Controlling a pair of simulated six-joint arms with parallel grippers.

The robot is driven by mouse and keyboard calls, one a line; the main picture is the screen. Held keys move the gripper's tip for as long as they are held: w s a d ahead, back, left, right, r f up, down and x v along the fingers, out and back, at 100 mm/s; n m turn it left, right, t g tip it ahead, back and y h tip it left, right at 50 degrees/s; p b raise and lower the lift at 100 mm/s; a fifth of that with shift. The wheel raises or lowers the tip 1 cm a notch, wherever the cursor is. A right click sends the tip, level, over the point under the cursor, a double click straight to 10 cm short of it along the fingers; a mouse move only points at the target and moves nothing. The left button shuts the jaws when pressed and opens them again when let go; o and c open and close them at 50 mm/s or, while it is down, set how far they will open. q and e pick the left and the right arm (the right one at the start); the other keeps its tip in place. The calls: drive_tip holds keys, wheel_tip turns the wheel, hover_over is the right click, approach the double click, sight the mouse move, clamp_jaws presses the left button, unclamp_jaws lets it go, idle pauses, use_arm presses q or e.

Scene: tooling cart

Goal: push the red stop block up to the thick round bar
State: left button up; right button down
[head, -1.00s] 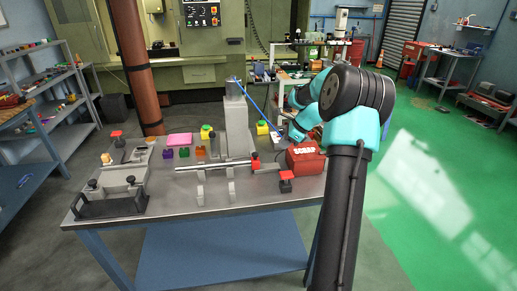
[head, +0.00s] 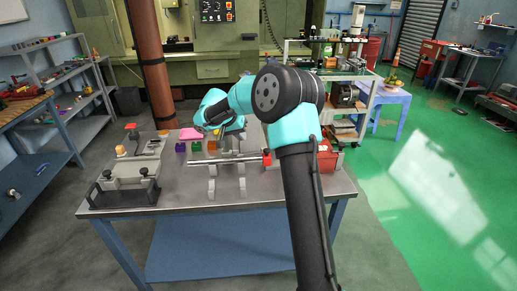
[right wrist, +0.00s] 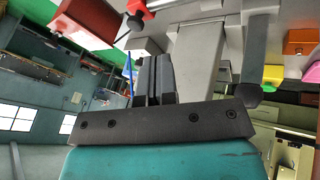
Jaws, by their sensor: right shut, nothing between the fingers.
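The thick round bar (head: 212,160) is a silver rod lying level across grey supports on the cart top in the head view. A small red block (head: 267,160), which looks like the red stop block, is at the bar's right end, beside my arm. I cannot tell whether they touch. My right gripper's shut, empty fingers (right wrist: 155,78) show in the right wrist view; in the head view its fingertips are hard to make out among the arm links behind the bar. A red piece with a dark stem (right wrist: 138,10) lies beyond the fingers in the wrist view. My left gripper is out of view.
A grey clamp fixture (head: 125,190) stands at the cart's left. A pink block (head: 190,133) and small coloured blocks, including a purple one (head: 180,147), lie behind the bar. A red box (head: 327,160) is at the right. The front edge of the cart (head: 250,203) is mostly clear.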

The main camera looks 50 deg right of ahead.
drive_tip(key=shift+w+a+r+n+h, duration=0.4)
drive_tip(key=shift+w+a, duration=0.2)
drive_tip(key=shift+w, duration=0.05)
approach(267, 157)
drive_tip(key=w+f, duration=0.1)
drive_tip(key=w+d+f, duration=0.1)
drive_tip(key=w, duration=0.1)
drive_tip(key=w+f, duration=0.1)
drive_tip(key=w, duration=0.1)
drive_tip(key=shift+d+f, duration=0.15)
drive_tip(key=shift+f, duration=0.1)
drive_tip(key=shift+s+d, duration=0.75)
drive_tip(key=shift+s, duration=0.2)
drive_tip(key=shift+s+d+f, duration=0.15)
drive_tip(key=shift+s+d, duration=0.3)
drive_tip(key=shift+s, duration=0.05)
